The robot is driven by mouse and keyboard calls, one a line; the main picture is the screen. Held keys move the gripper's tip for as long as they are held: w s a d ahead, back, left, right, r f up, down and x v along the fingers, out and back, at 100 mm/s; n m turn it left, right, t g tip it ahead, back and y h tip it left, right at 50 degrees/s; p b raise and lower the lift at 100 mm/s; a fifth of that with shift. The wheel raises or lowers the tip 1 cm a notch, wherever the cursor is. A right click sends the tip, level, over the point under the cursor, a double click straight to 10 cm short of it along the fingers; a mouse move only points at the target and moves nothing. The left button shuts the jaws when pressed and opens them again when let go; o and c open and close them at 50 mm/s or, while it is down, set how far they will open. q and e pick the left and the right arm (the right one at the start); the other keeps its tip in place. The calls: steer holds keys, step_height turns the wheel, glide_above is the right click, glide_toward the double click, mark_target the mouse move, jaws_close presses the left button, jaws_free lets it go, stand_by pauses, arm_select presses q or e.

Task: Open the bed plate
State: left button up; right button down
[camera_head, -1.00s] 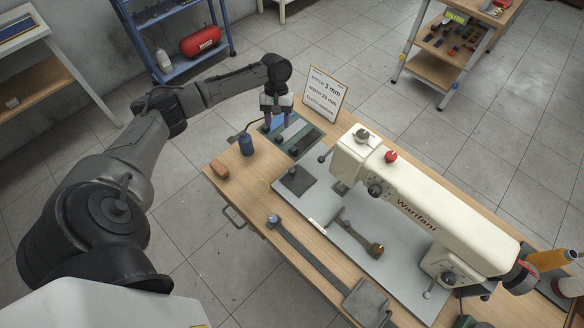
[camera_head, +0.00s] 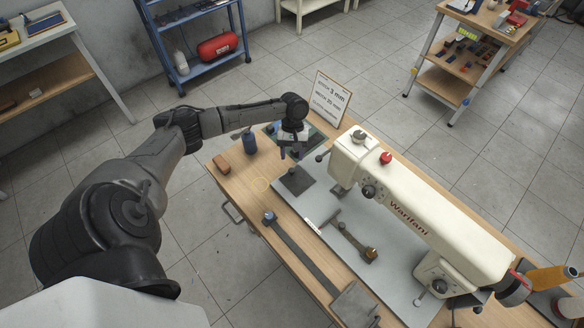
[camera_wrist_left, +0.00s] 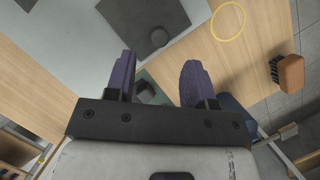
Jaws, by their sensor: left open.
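The bed plate (camera_head: 295,181), a dark square plate with a small knob, lies flat and closed-looking at the left end of the grey machine bed (camera_head: 318,203). It also shows at the top of the left wrist view (camera_wrist_left: 135,16), its round knob (camera_wrist_left: 159,37) just beyond my fingertips. My left gripper (camera_head: 290,153) is above the bench, just behind the plate in the head view and apart from it. In the left wrist view its two purple fingers (camera_wrist_left: 160,60) are open with nothing held between them. My right gripper is not in view.
The cream sewing machine (camera_head: 420,210) stands right of the plate. A green tray (camera_head: 313,144) with a dark knob lies below my left gripper, a sign (camera_head: 330,98) behind it. A long bar (camera_head: 300,250) lies in front.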

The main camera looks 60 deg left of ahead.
mark_target(292, 170)
arm_select(q)
steer(key=shift+x, duration=2.8)
jaws_close()
